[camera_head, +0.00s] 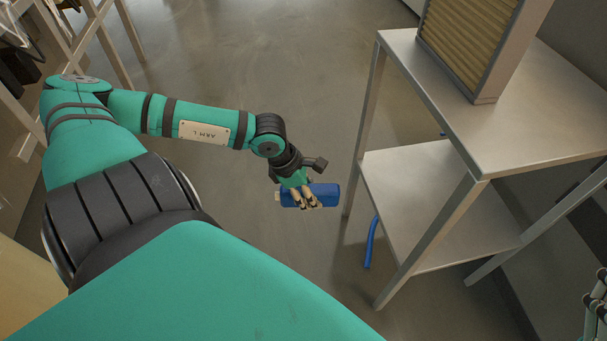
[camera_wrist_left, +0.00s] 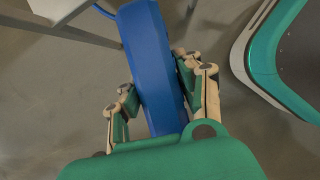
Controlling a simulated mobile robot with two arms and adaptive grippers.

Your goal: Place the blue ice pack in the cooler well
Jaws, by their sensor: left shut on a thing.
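The blue ice pack (camera_head: 329,194) is a flat blue block with a pale cap at its left end in the head view. My left gripper (camera_head: 308,203) is shut on it and holds it in the air above the floor. In the left wrist view the ice pack (camera_wrist_left: 154,60) stands out between the two fingers of my left gripper (camera_wrist_left: 160,95). The fingers touch its sides. I see no cooler well in these views.
A metal two-level table (camera_head: 540,110) stands to the right of the held pack. A framed yellow pleated panel (camera_head: 470,40) is on its top. A blue tube (camera_head: 371,243) hangs by the lower shelf (camera_head: 420,190). Wooden frames (camera_head: 100,25) stand at the upper left. Open floor (camera_head: 250,60) lies between.

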